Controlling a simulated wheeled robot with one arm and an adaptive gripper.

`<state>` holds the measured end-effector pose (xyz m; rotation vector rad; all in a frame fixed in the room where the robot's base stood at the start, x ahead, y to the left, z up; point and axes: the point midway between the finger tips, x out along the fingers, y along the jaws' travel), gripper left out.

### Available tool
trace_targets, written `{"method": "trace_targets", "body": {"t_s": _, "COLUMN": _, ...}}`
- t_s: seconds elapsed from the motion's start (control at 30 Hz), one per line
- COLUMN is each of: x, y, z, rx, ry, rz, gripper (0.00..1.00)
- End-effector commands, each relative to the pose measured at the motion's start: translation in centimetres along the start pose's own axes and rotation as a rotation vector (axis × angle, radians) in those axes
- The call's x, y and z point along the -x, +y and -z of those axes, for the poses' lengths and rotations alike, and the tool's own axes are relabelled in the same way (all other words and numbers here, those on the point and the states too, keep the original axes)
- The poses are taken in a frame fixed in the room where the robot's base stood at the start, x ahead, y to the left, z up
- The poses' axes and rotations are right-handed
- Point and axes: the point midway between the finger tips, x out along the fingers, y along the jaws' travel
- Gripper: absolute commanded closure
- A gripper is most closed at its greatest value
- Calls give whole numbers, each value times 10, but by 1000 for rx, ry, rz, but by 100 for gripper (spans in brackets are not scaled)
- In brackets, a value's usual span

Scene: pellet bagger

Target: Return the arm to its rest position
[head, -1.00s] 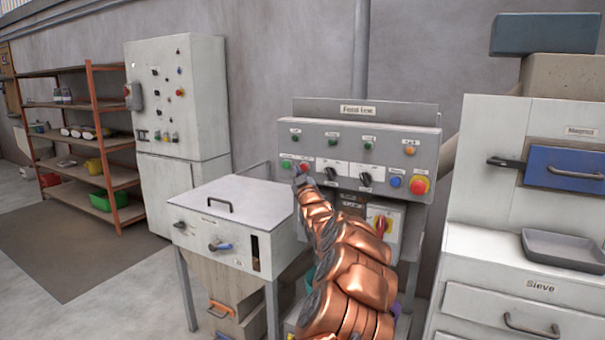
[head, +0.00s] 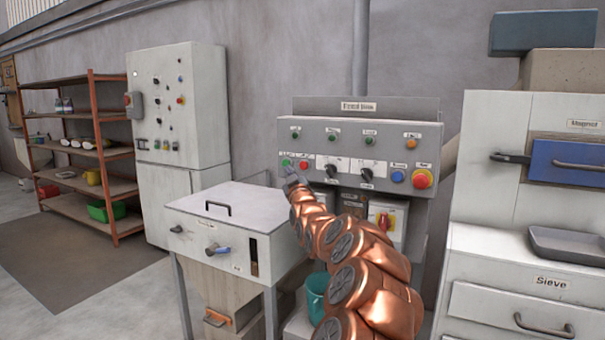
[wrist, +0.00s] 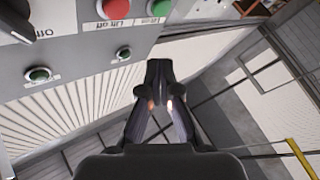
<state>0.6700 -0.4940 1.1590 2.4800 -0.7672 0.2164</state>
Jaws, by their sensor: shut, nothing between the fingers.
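My gripper (wrist: 160,75) is shut and empty in the wrist view, its fingertips together. In the head view my gripper (head: 293,177) is at the left end of the grey control panel (head: 325,147), just below the green button (head: 286,162) and the red button (head: 304,165). My copper-coloured arm reaches up to it from the lower right. In the wrist view the red button (wrist: 117,8) and green button (wrist: 158,7) show at the top, apart from the fingertips. I cannot tell the exact gap between gripper and panel.
A white lidded bin (head: 225,210) stands just left of my arm. A teal bucket (head: 315,295) is below the panel. The sieve cabinet (head: 500,270) with a grey tray (head: 570,247) stands at the right. A white cabinet (head: 175,100) and shelves (head: 85,205) are farther left.

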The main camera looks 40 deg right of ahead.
Motion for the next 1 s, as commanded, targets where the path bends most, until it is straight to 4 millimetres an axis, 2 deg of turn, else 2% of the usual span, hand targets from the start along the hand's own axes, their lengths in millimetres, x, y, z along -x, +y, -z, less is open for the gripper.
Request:
{"method": "trace_targets", "body": {"t_s": 0.77, "x": 1, "y": -1, "z": 0, "rx": 0, "ry": -2, "rz": 1, "gripper": 100}}
{"method": "trace_targets", "body": {"t_s": 0.87, "x": 3, "y": -28, "z": 19, "rx": -38, "ry": -36, "rz": 67, "gripper": 100}}
{"method": "trace_targets", "body": {"t_s": 1.0, "x": 18, "y": -80, "z": 47, "rx": -106, "ry": -116, "rz": 197, "gripper": 100}}
